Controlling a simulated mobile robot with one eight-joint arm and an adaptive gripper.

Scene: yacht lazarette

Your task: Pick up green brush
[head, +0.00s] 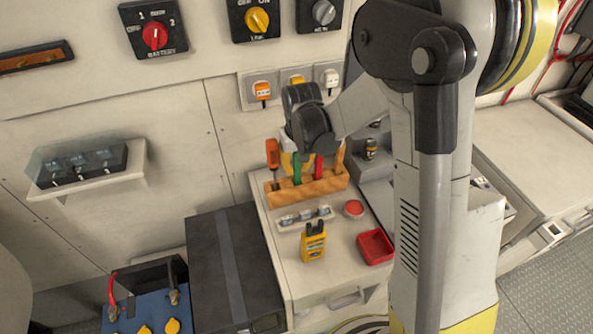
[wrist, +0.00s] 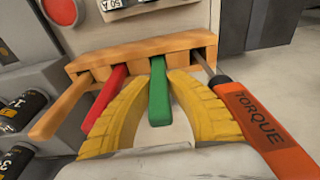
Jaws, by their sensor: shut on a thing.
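The green brush (wrist: 159,95) stands in a slot of the wooden rack (wrist: 140,55), between a red handle and the orange screwdriver. My gripper (wrist: 160,85) has its yellow fingers on both sides of the green handle and is shut on it. In the head view, the green brush (head: 297,170) shows as a thin strip at the rack (head: 312,190), partly hidden by my gripper (head: 292,165). The brush's lower end is hidden in the rack.
In the wrist view, the orange "TORQUE" screwdriver (wrist: 262,128) is close by on the right. The red handle (wrist: 107,97) and a wooden handle (wrist: 60,108) stand to the left. A yellow meter (head: 313,243), red tray (head: 375,246) and red button (head: 354,208) are on the counter in front.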

